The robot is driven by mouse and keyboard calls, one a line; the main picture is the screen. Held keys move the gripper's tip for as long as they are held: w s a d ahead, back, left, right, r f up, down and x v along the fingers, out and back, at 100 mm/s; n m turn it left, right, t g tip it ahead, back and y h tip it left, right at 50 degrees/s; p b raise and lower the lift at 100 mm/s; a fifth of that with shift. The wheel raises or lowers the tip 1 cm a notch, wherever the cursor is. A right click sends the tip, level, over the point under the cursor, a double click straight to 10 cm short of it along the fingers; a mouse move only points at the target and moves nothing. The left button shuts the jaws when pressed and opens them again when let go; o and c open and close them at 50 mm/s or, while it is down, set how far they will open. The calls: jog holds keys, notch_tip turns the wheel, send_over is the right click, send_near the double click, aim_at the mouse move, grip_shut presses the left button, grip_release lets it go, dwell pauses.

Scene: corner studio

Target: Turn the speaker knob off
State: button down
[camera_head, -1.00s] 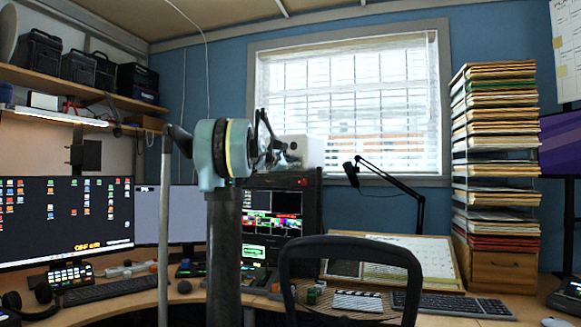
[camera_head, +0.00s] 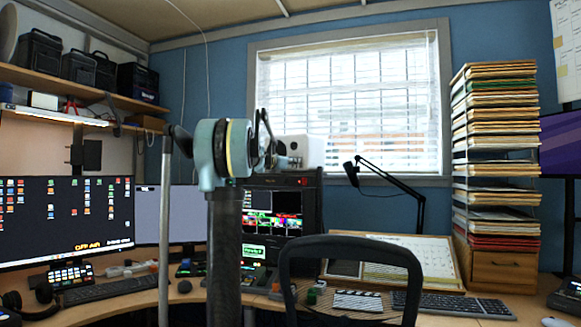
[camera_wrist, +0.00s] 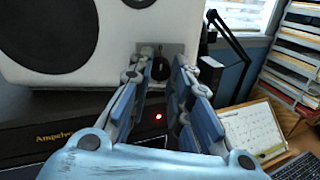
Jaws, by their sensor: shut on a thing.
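The white speaker (camera_wrist: 105,45) fills the upper left of the wrist view, with a large dark cone. It also shows in the head view (camera_head: 305,151), partly hidden behind my arm. Its dark knob (camera_wrist: 160,69) sits on a grey plate at the lower right of its front. My gripper (camera_wrist: 162,62) reaches up to the plate with one finger on each side of the knob, shut on it. In the head view my gripper is mostly hidden behind the arm. The knob's pointer mark cannot be made out.
A black unit with a red light (camera_wrist: 158,116) lies below the speaker. A black microphone arm (camera_head: 390,185) and a tall stack of folders (camera_head: 495,150) stand to the right. A chair back (camera_head: 350,242) is in front of the desk.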

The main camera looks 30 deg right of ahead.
jog(key=shift+n, duration=0.3)
dwell(0.4)
jog(key=c, duration=1.4)
grip_release()
jog(key=shift+w+f, duration=0.1)
jog(key=shift+c, duration=0.2)
jog(key=v, duration=1.2)
jog(key=shift+f, duration=0.1)
